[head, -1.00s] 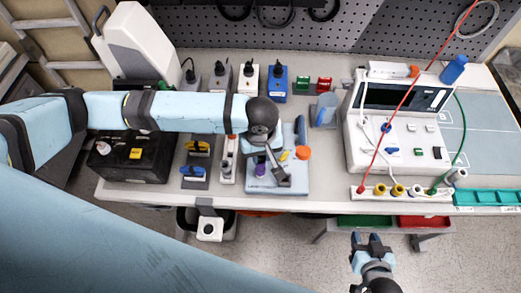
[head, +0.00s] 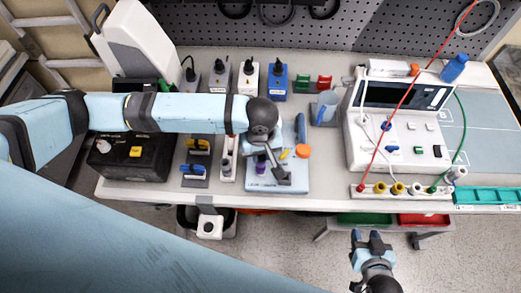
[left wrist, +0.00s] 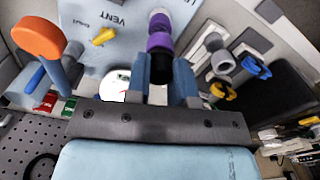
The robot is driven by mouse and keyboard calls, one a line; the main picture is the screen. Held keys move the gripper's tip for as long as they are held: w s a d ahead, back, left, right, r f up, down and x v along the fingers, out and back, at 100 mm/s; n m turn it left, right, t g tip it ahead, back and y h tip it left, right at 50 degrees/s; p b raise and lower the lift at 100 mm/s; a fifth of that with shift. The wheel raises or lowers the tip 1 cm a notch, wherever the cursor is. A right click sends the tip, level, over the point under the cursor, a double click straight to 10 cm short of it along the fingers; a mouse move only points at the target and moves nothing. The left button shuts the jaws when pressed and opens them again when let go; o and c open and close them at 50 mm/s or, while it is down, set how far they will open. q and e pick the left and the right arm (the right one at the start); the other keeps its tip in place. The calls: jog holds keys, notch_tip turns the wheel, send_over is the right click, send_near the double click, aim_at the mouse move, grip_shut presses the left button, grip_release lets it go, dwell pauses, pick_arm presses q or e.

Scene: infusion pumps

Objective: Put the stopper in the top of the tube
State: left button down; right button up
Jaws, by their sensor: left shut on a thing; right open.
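My left gripper (head: 279,174) is over the pale blue board (head: 293,189) in the head view. In the left wrist view its two blue fingers (left wrist: 160,82) are shut on a black piece, which I take to be the stopper (left wrist: 160,68). A purple collar (left wrist: 159,42) with a darker tube-like part (left wrist: 160,20) lies in line with the black piece; I take this to be the tube. I cannot tell whether stopper and tube touch or how deep one sits. Purple also shows beside the gripper in the head view (head: 260,168). My right gripper (head: 371,240) is open and empty below the bench's front edge.
The board carries an orange knob (left wrist: 38,37) and a yellow lever (left wrist: 103,36). A white rack with a grey cylinder (left wrist: 222,63) and blue and yellow clips (left wrist: 256,67) stand beside it. A white instrument (head: 400,135) with cables is at right. Bench space between board and instrument is clear.

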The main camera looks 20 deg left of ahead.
pick_arm(q)
jog(key=shift+f, duration=0.1)
dwell(0.3)
jog(key=shift+c, duration=2.2)
grip_release()
jog(key=shift+r, duration=3.5)
